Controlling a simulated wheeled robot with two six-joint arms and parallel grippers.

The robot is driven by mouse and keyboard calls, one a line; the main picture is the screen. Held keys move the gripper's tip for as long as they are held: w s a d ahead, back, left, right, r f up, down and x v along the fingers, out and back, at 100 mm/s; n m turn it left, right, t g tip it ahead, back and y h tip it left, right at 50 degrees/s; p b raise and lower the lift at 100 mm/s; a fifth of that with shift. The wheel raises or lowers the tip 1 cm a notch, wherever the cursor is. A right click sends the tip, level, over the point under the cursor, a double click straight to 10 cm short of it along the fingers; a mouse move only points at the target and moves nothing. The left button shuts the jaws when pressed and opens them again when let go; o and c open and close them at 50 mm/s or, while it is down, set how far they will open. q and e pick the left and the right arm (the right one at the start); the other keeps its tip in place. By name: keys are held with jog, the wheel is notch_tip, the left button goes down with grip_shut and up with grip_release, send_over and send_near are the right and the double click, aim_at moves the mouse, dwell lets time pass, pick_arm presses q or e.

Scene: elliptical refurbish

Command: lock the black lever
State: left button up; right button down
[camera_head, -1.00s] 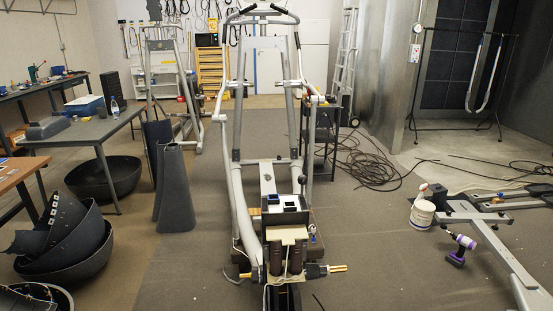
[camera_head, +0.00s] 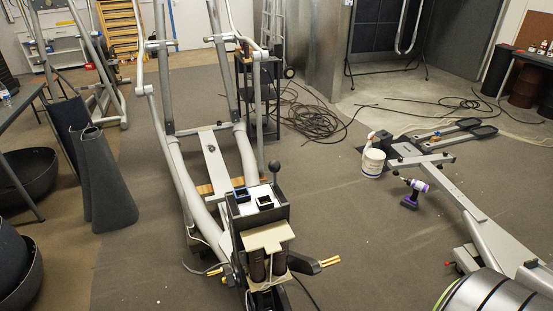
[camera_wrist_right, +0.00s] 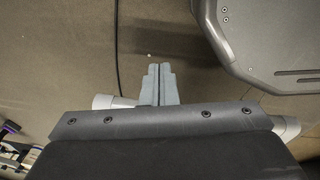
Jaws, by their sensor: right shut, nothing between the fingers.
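A black lever with a round ball knob (camera_head: 275,167) stands upright in the head view, at the right side of a black box with a light top on the elliptical machine (camera_head: 212,160). Whether it is locked cannot be told. My right gripper (camera_wrist_right: 160,68) shows in the right wrist view. Its pale grey fingers are shut together and empty, over brown floor and apart from the lever. The lever cannot be made out in that view. Neither gripper shows in the head view.
Dark curved sheets (camera_head: 105,190) stand at the left. In the wrist view, a grey rounded panel (camera_wrist_right: 265,45) is close by and a black cable (camera_wrist_right: 119,50) crosses the floor.

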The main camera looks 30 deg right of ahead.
jog(key=w+d+r+t+p, duration=0.1)
jog(key=w+d+r+p, duration=0.15)
jog(key=w+r, duration=0.65)
jog(key=w+d+r+t+p, duration=0.2)
jog(key=w+r+p, duration=0.1)
jog(key=w+r, duration=0.55)
jog(key=w+r+m+t+p, duration=0.1)
jog(key=w+r+t, duration=0.3)
jog(key=r, duration=1.2)
jog(key=w+d+r+m+t+h+p, duration=0.1)
jog(key=w+r+t+p, duration=0.2)
jog(key=w+r, duration=0.8)
jog(key=w+r+m+t+h+p, duration=0.1)
jog(key=w+r+t, duration=0.4)
jog(key=r, duration=1.7)
jog(key=w+p, duration=0.1)
jog(key=w, duration=0.2)
jog(key=shift+w+d+r+m, duration=0.25)
jog(key=shift+r+m, duration=0.05)
jog(key=shift+r, duration=0.1)
jog(key=shift+w, duration=0.1)
